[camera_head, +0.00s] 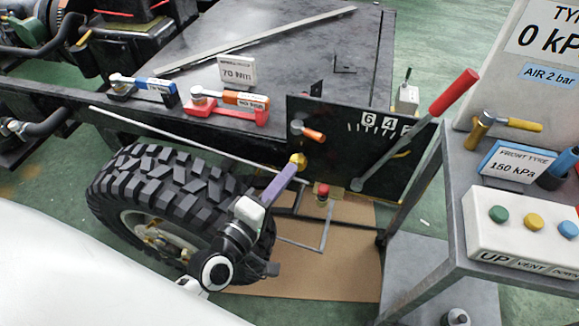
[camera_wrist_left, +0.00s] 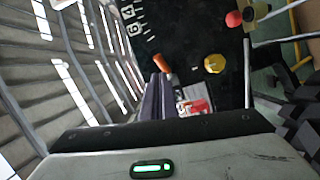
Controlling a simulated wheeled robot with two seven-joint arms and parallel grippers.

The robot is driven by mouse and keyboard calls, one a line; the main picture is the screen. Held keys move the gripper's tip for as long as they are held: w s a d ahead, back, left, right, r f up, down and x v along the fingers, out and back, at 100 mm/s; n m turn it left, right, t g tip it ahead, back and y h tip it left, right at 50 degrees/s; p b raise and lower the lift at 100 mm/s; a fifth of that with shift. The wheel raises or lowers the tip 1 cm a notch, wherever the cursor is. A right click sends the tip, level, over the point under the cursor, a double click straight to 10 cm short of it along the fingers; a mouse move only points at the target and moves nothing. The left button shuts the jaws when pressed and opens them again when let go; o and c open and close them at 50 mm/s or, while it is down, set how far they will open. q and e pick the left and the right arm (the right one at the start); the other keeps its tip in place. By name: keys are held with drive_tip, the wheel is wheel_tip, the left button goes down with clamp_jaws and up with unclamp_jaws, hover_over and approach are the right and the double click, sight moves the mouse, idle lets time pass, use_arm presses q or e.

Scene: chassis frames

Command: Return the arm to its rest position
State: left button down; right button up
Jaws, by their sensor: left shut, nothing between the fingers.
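My left arm comes up from the bottom of the head view, in front of the big black tyre (camera_head: 150,190). My left gripper (camera_head: 292,168) has purple fingers, shut with nothing between them. They point up and right at a yellow knob (camera_head: 298,158) by the lower left of the black scale panel (camera_head: 345,170). I cannot tell whether the tips touch the knob. In the left wrist view the closed fingers (camera_wrist_left: 158,80) point at the panel, with an orange-handled lever (camera_wrist_left: 162,62) just beyond and the yellow knob (camera_wrist_left: 215,63) to the right. My right gripper is not in view.
A grey cart (camera_head: 440,215) with a button box (camera_head: 520,228) and gauge stands at the right. A red-topped post (camera_head: 322,192) stands below the panel. Blue and red tools lie on the chassis (camera_head: 290,60).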

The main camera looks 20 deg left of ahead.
use_arm(q)
drive_tip(key=s+d+f+m+g, duration=0.2)
drive_tip(key=s+f+m+g, duration=0.7)
drive_tip(key=s+f+m, duration=0.7)
wheel_tip(320, 180, down, 5)
drive_tip(key=shift+s+r, duration=0.2)
drive_tip(key=shift+s, duration=0.3)
drive_tip(key=shift+w+d, duration=0.1)
idle(0.7)
